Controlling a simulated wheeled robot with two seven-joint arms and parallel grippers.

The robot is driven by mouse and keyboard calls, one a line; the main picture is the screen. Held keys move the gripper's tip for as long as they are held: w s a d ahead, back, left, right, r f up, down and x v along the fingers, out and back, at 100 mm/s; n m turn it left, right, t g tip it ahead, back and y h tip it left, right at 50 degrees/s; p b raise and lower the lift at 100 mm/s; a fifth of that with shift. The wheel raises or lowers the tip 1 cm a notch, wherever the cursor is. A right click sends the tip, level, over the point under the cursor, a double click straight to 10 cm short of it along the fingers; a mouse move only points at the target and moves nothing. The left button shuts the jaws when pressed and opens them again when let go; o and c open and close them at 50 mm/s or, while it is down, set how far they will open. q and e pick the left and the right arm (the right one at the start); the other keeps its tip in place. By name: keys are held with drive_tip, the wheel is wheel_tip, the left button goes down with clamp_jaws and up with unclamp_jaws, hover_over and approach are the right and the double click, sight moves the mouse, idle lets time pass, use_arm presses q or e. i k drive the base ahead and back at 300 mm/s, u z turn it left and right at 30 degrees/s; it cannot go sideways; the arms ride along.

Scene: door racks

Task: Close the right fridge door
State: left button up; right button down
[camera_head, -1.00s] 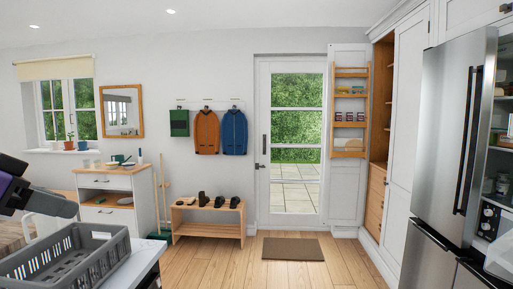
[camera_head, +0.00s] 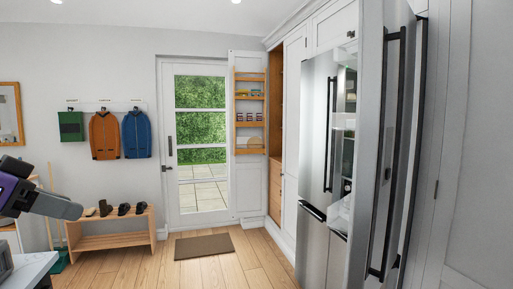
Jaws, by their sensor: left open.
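The steel fridge stands on the right of the head view. Its left door (camera_head: 315,125) is flush with the front and has a long dark vertical handle. The right fridge door (camera_head: 369,130) stands open, swung out toward me and seen at a steep angle, with its long dark handle (camera_head: 386,150) facing right. Lit shelves (camera_head: 346,150) show in the gap between the doors. My left gripper (camera_head: 65,208) is at the lower left, open and empty, far from the fridge. My right gripper is out of view.
A counter corner (camera_head: 35,270) is at the lower left. A shoe bench (camera_head: 110,232) stands by the back wall, and a mat (camera_head: 204,246) lies before the glazed door (camera_head: 198,140). The wooden floor in the middle is clear. A pale panel (camera_head: 470,150) fills the right edge.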

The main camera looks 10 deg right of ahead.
sight(385, 65)
drive_tip(key=z, duration=1.35)
drive_tip(key=i, duration=0.25)
drive_tip(key=u, duration=0.05)
